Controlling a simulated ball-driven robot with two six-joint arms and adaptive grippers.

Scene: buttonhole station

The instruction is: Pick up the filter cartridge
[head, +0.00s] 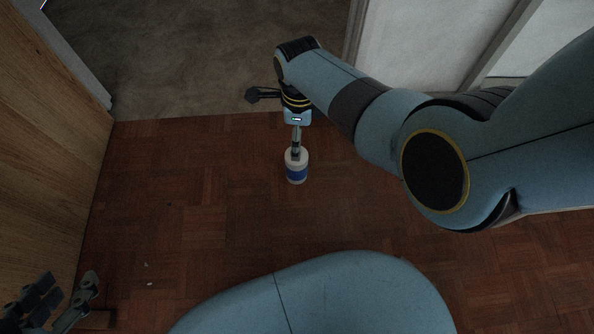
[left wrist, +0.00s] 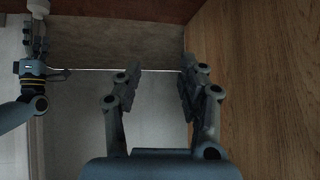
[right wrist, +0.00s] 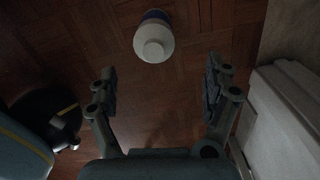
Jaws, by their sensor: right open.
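The filter cartridge (head: 297,174) is a small white cylinder with a blue band, and it appears to stand upright on the parquet floor. It also shows in the right wrist view (right wrist: 154,40), top centre, ahead of the fingertips and not between them. My right gripper (head: 296,146) is seen edge-on in the head view, close to the cartridge's top. In the right wrist view its fingers (right wrist: 160,85) are wide apart and empty. My left gripper (head: 70,290) is at the lower left, far from the cartridge. Its fingers (left wrist: 158,90) are apart and empty in the left wrist view.
A wooden panel (head: 45,130) stands along the left, near my left gripper. A grey-brown carpet area (head: 190,60) lies beyond the parquet floor (head: 200,210). A white panel or wall (head: 420,45) is at the upper right. The floor around the cartridge is clear.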

